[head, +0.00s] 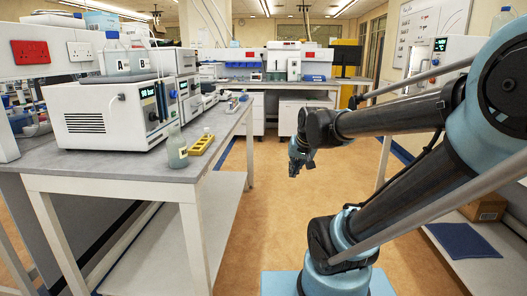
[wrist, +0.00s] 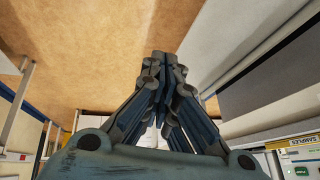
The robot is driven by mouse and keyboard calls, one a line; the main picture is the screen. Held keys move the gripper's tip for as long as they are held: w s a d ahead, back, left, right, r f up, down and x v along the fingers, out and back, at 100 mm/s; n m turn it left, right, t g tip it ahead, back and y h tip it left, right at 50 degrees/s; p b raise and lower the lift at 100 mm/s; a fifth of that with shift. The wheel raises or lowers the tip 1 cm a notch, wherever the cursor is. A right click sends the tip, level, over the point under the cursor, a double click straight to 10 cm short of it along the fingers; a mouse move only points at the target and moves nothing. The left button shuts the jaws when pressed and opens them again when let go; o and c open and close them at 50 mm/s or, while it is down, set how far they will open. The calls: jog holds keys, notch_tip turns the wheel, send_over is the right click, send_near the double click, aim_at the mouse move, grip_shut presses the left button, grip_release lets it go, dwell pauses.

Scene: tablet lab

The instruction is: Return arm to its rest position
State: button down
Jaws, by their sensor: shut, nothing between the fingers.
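My gripper (head: 297,170) hangs at the end of my raised arm over the aisle, pointing downward, to the right of the left bench and clear of it. In the wrist view my gripper (wrist: 160,60) has its fingers together at the tips, with nothing between them. The orange-tan floor (wrist: 95,50) shows beyond the fingers. My arm is bent, with its links reaching in from the right side of the head view.
The left bench (head: 85,163) carries a white instrument (head: 85,118), a glass bottle (head: 177,150) and a yellow rack (head: 200,145) near its edge. A right-hand shelf (head: 480,270) holds a cardboard box (head: 485,207). The aisle floor (head: 250,215) is clear.

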jog(key=s+d+f+g, duration=0.1)
jog(key=s+d+f, duration=0.1)
jog(key=s, duration=0.3)
jog(key=s+d+f+g+h, duration=0.1)
jog(key=s+d+f, duration=0.2)
jog(key=s+f, duration=0.1)
jog(key=s+d+f+g, duration=0.1)
jog(key=s+d+f, duration=0.2)
jog(key=s, duration=0.4)
jog(key=shift+n+g+h, duration=0.3)
jog(key=shift+h, duration=0.1)
jog(key=shift+f, duration=0.15)
jog(key=shift+w+f, duration=0.15)
jog(key=shift+w, duration=0.2)
jog(key=c, duration=2.3)
grip_release()
